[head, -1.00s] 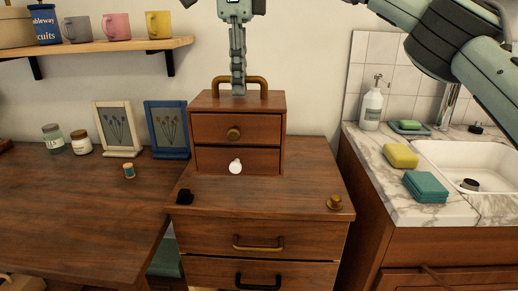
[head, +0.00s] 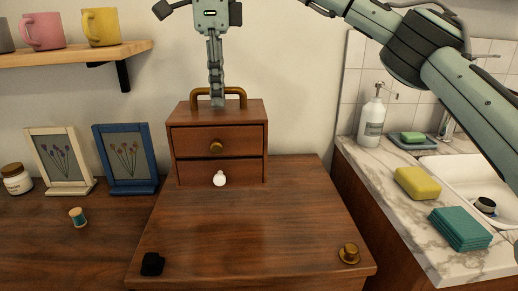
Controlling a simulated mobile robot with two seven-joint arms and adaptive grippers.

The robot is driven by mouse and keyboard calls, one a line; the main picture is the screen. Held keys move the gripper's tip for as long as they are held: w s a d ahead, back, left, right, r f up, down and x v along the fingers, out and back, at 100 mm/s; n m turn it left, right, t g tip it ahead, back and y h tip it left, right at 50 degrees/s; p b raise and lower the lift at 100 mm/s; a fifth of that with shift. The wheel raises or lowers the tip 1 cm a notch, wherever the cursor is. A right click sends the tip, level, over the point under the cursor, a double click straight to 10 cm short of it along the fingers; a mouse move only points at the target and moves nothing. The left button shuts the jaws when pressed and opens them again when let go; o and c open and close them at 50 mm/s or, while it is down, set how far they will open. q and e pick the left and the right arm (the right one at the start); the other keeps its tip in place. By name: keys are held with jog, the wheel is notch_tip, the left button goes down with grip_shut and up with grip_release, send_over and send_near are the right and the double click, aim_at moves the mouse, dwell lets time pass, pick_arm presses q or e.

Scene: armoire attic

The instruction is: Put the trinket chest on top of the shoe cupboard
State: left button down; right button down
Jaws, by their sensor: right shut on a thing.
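The trinket chest (head: 217,162) is a small brown wooden box with two drawers. Its upper drawer has a brass knob, its lower one a white knob, and a brass carrying handle (head: 238,92) arches over its top. My right gripper (head: 217,101) points straight down and is shut on this handle. The chest is upright over the back of a brown wooden cabinet top (head: 250,225). I cannot tell whether it touches that top. No label shows whether this cabinet is the shoe cupboard. My left gripper is out of view.
A black knob (head: 152,263) and a brass knob (head: 348,253) sit near the cabinet's front corners. Picture frames (head: 129,160) and a thread spool (head: 78,217) stand left. A sink counter with sponges (head: 418,183) and a soap bottle (head: 372,122) is right.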

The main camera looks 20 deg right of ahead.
aim_at(261, 111)
jog(key=s+d+f, duration=0.1)
jog(key=d, duration=0.1)
jog(key=s+d+f, duration=0.1)
jog(key=d+f, duration=0.1)
jog(key=s+d+f, duration=0.1)
jog(key=d, duration=0.2)
jog(key=shift+s+f, duration=0.25)
jog(key=shift+s+d+f, duration=0.1)
jog(key=shift+d+f, duration=0.05)
jog(key=shift+d, duration=0.05)
jog(key=shift+f, duration=0.2)
notch_tip(261, 111, down, 3)
jog(key=shift+f, duration=0.35)
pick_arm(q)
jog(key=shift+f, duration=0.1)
pick_arm(e)
jog(key=shift+f, duration=0.1)
jog(key=shift+f, duration=0.1)
jog(key=c, duration=1.7)
grip_release()
jog(key=shift+s, duration=0.1)
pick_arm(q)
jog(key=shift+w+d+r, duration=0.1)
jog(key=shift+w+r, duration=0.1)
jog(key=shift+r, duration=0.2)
pick_arm(e)
jog(key=shift+o, duration=0.5)
